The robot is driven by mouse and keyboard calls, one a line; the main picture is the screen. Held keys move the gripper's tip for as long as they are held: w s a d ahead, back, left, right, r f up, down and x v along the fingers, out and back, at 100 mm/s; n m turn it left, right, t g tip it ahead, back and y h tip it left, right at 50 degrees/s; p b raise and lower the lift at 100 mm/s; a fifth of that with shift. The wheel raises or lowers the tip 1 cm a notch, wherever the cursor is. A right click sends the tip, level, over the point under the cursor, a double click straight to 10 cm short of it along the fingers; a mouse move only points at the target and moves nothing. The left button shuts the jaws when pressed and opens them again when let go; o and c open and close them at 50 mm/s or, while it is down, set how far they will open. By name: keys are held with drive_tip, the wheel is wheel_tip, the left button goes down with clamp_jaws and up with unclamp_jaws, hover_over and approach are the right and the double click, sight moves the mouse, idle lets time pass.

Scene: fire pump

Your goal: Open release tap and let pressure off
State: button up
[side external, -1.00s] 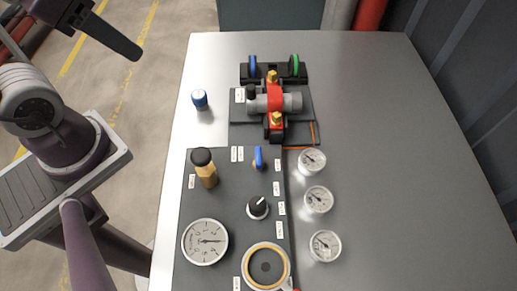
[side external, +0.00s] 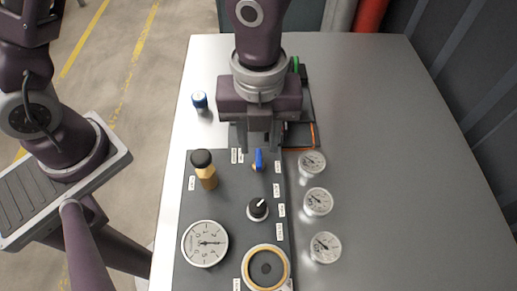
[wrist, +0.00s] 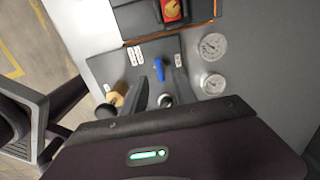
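A small tap with a blue lever (side external: 259,158) stands on the dark panel (side external: 222,205); the blue lever also shows in the wrist view (wrist: 159,70). My gripper (side external: 259,145) is over the panel's far edge, close to the blue lever, fingers pointing down. In the wrist view my gripper (wrist: 160,90) is open, with a gap between its fingers and the blue lever just beyond them. I see no contact with it. My gripper hides most of the red and grey pump block and the blue handle behind; a green handle (side external: 296,65) peeks out. Labels are too small to read.
The panel also holds a brass cylinder with a black cap (side external: 206,175), a black knob (side external: 258,209), a large gauge (side external: 205,243) and a yellow-rimmed round part (side external: 266,268). Several small gauges (side external: 318,201) stand to the right. The table's right side is clear.

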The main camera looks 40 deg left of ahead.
sight(258, 157)
wheel_tip(258, 157, down, 4)
drive_tip(key=shift+f, duration=0.2)
clamp_jaws()
